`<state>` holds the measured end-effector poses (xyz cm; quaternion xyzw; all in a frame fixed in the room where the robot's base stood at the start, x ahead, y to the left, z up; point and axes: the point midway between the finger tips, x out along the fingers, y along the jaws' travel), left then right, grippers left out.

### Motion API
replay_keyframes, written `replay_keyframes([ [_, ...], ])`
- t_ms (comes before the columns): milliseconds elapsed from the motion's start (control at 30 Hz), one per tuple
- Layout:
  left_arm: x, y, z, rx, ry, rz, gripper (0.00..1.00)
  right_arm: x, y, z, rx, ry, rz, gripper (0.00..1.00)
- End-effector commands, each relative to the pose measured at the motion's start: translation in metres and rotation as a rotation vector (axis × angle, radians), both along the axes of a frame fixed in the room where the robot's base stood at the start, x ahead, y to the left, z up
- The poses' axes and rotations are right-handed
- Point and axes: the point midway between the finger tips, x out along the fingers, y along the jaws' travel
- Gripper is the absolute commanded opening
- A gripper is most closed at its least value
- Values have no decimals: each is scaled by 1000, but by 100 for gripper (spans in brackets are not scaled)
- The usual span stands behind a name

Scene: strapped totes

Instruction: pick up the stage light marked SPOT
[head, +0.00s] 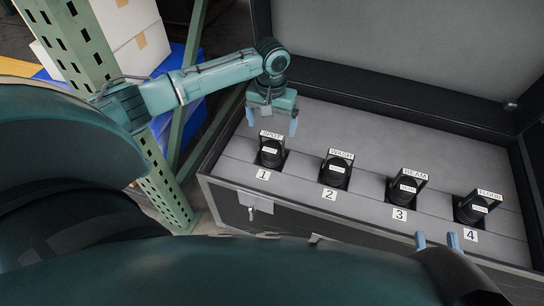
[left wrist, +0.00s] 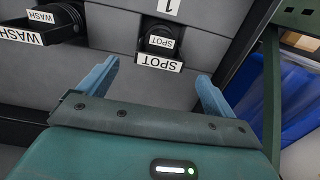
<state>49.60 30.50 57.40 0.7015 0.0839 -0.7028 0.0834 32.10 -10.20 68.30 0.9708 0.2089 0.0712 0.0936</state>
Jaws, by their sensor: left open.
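The stage light marked SPOT (head: 270,155) is a black lamp with white labels. It stands in the slot numbered 1, at the left end of a row in the grey foam of an open case. My left gripper (head: 272,122) is open and empty just above and behind it, pointing down. In the left wrist view the SPOT light (left wrist: 160,42) lies beyond the gap between the open fingers (left wrist: 157,72), apart from them. My right gripper (head: 437,240) shows only its two blue fingers, spread apart at the case's front edge near number 4, with nothing seen between them.
Similar lights marked WASH (head: 336,170), BEAM (head: 405,188) and FLOOD (head: 474,207) stand in slots 2 to 4. The case's raised lid (head: 410,50) is behind. A green rack post (head: 165,190) stands close on the left. The foam behind the row is clear.

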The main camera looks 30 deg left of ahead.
Motion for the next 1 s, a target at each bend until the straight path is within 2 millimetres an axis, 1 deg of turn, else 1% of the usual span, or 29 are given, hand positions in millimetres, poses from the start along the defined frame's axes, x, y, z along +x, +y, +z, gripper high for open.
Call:
replay_keyframes([
  [33, 0, 0, -5, 0, 0, 0, 91, 0, 1, -1, 1, -12, 5, 32],
  [167, 0, 0, -11, -1, -1, 0, 91, -1, 2, -1, 6, -23, 10, 32],
  [233, 0, 0, -18, 0, -1, -1, 91, -1, 3, -3, 13, -29, 13, 32],
  [400, -2, -1, -45, 0, -1, -1, 91, 1, 5, -6, 55, -42, 26, 32],
  [500, -2, -1, -57, 1, -1, -1, 91, 2, 6, -3, 76, -45, 32, 32],
  [567, -2, -1, -59, 1, -3, -1, 91, 2, 6, -1, 84, -43, 33, 32],
  [767, -2, -1, -58, 0, -3, -2, 91, 2, 7, 1, 85, -41, 34, 32],
  [1000, -2, -1, -58, 0, -2, -2, 71, 2, 7, 1, 85, -41, 34, 32],
])
